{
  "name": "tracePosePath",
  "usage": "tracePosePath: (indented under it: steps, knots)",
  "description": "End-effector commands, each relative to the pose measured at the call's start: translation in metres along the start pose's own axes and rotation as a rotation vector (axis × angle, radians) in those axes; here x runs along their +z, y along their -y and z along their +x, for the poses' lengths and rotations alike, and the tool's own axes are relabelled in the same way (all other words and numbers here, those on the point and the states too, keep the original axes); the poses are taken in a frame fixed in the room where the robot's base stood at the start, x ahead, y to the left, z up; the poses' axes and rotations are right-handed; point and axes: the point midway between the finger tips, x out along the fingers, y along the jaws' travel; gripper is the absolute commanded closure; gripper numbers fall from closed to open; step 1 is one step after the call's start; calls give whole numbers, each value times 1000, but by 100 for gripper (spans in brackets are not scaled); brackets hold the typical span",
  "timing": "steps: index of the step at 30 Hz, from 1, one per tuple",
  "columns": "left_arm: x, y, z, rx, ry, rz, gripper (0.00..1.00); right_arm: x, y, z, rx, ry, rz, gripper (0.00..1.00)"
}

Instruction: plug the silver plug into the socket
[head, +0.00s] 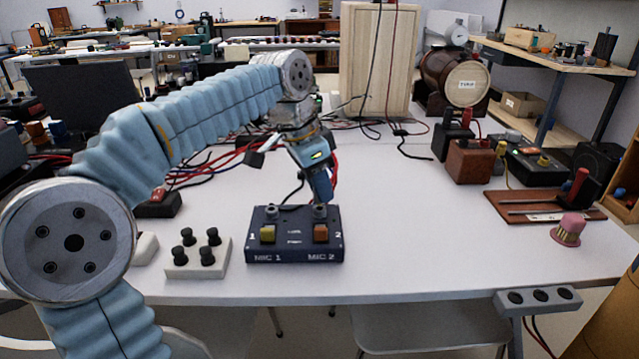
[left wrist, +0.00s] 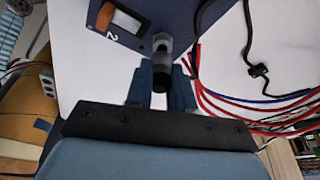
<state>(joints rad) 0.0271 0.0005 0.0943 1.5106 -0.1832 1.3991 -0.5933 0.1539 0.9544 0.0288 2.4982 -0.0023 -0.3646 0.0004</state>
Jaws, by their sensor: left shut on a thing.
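A dark blue box (head: 294,243) marked MIC 1 and MIC 2 stands near the table's front, with a yellow switch (head: 267,233) and an orange switch (head: 320,233). Round grey sockets sit at its back, one behind each switch; the right one (head: 320,211) is by number 2. My left gripper (head: 323,190) points down just above and behind that socket. In the left wrist view its blue fingers are shut on the plug (left wrist: 161,68), a dark and silver cylinder. The plug lines up with the silver fitting at the box's edge; I cannot tell whether it is inserted. My right gripper is out of view.
A white block with black knobs (head: 198,258) stands left of the box. Red and black cables (head: 215,160) lie behind it. A wooden panel (head: 378,60), a brown block (head: 470,162) and a pink object (head: 568,229) are farther off.

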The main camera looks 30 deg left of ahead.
Motion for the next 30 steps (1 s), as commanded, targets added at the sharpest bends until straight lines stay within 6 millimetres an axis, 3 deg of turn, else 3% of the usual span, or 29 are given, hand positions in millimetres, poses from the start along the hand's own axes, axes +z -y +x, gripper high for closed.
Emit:
tracePosePath:
  steps: [29,30]
  knots:
    - [6,0,17,0,1,0,100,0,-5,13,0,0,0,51]
    - [6,0,17,0,1,0,76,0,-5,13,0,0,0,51]
